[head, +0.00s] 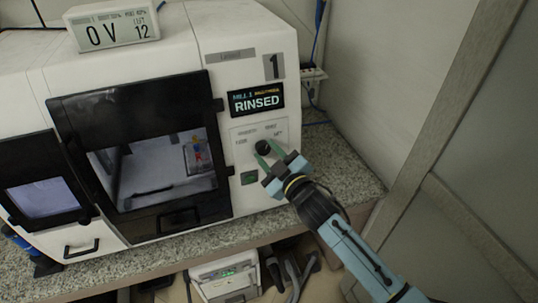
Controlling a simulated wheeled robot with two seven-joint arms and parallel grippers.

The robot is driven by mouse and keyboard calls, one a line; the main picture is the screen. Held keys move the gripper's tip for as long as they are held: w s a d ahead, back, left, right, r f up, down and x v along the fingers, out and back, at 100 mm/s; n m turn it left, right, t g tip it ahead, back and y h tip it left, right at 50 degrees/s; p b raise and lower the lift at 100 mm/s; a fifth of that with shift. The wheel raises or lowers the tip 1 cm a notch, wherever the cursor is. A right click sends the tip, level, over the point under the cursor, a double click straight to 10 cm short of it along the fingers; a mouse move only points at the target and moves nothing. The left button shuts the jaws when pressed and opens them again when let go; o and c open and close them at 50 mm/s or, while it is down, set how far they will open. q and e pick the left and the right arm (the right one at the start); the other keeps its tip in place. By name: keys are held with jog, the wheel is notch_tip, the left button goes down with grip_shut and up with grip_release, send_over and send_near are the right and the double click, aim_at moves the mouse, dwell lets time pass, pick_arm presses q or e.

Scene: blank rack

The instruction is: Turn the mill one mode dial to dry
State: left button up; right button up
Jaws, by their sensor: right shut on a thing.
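The mill (215,40) is a white machine marked "1" on the counter. Its small screen (257,101) reads "RINSED". The black round mode dial (265,148) sits on a light panel below the screen, with small labels around it that are too small to read surely. My left gripper is not in view.
A dark-framed window door (145,109) is shut on the mill's front, left of the dial. A green button (249,178) sits below the dial. A display box (113,25) stands on top. The speckled counter (335,170) is bare to the right, beside the wall.

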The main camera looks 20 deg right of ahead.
jog(key=m, duration=0.2)
jog(key=m+h, duration=0.1)
jog(key=shift+a+f+m+t+b, duration=0.2)
jog(key=shift+m+t+b, duration=0.1)
jog(key=shift+m+t, duration=0.1)
jog(key=shift+m+t+h, duration=0.3)
jog(key=shift+m+h, duration=0.4)
jog(key=shift+m, duration=1.3)
jog(key=o, duration=1)
jog(key=s, duration=0.4)
jog(key=s+d+f+b, duration=0.1)
jog(key=s, duration=0.8)
jog(key=shift+s+d+f, duration=0.15)
jog(key=shift+d+f, duration=0.15)
jog(key=shift+d, duration=0.05)
